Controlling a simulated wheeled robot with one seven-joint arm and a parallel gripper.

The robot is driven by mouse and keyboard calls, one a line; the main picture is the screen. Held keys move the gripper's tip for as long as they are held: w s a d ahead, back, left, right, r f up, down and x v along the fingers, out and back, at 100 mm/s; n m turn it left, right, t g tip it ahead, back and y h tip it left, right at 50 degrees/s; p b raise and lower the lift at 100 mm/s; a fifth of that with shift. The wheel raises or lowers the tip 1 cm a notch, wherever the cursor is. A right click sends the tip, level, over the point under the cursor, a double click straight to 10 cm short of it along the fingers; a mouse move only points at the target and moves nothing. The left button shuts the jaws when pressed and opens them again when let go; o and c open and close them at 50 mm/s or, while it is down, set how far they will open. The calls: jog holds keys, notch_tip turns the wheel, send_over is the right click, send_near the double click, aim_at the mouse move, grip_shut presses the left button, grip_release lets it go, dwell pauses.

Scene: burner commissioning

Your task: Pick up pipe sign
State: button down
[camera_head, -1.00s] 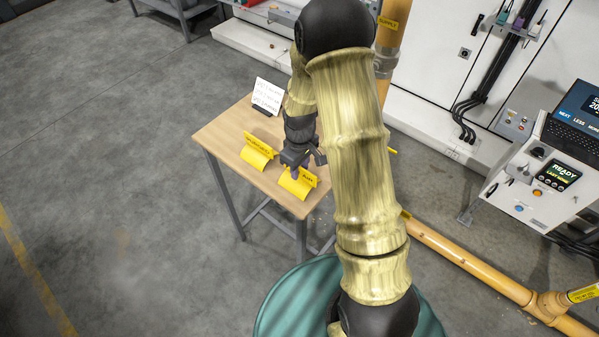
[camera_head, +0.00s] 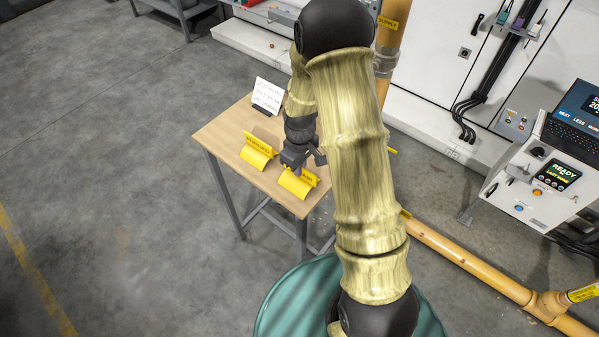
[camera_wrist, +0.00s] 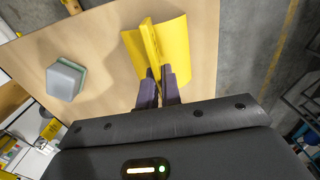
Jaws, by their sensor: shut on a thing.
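Two yellow pipe signs, each a curved saddle with an upright lettered plate, stand on a small wooden table (camera_head: 222,128). My gripper (camera_wrist: 158,78) is shut on the upright plate of the right-hand pipe sign (camera_head: 296,187), which also shows in the wrist view (camera_wrist: 174,48). The curved part of this sign rests on or just above the tabletop; I cannot tell which. The left-hand pipe sign (camera_head: 257,155) stands free beside it. In the head view my gripper (camera_head: 300,166) partly hides the held sign's plate, and its lettering is hard to read.
A white card (camera_head: 268,94) stands at the table's back. A grey-green block (camera_wrist: 66,79) is on the table in the wrist view. A yellow-orange pipe (camera_head: 465,259) runs along the floor at right, below a control console (camera_head: 530,180). Floor left of the table is clear.

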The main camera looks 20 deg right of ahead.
notch_tip(320, 180, up, 10)
jog(key=shift+r+b, duration=0.1)
jog(key=shift+b, duration=0.8)
jog(key=shift+a, duration=0.1)
